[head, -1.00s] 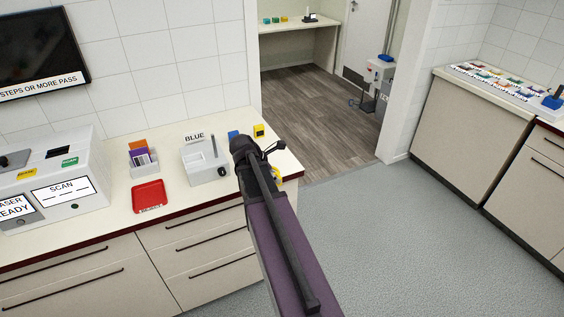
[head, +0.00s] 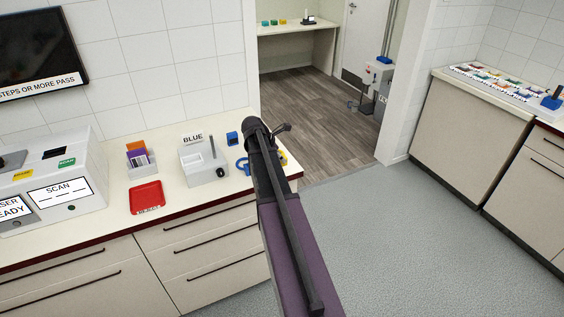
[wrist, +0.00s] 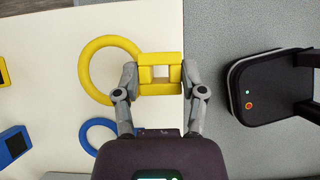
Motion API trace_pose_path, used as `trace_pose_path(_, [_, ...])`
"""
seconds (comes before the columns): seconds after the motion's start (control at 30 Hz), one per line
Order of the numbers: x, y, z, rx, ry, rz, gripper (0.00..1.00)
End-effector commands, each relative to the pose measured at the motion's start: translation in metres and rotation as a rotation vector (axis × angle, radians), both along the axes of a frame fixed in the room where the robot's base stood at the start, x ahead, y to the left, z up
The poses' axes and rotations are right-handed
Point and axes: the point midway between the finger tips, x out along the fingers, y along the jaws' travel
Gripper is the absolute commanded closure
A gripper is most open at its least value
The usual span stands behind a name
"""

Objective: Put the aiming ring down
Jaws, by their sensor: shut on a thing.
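The yellow aiming ring (wrist: 85,66) has a round loop and a square block-like grip. My gripper (wrist: 160,77) is shut on the grip, one finger on each side, in the wrist view. The loop extends left over the pale counter, and the grip is close to the counter's right edge. I cannot tell whether the ring touches the counter.
A blue block (head: 232,138) stands behind the blue ring. A grey-white box marked BLUE (head: 203,165), a red tray (head: 147,197) and a card holder (head: 141,161) stand further left on the counter. The counter ends at the right, above open floor (head: 390,240).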

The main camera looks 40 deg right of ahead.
Motion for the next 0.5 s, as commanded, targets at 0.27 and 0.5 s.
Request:
trace_pose_path(0.27, [0.003, -0.003, -0.001, 0.000, 0.000, 0.000, 0.93])
trace_pose_path(0.5, [0.009, -0.009, -0.015, 0.000, 0.001, 0.001, 0.93])
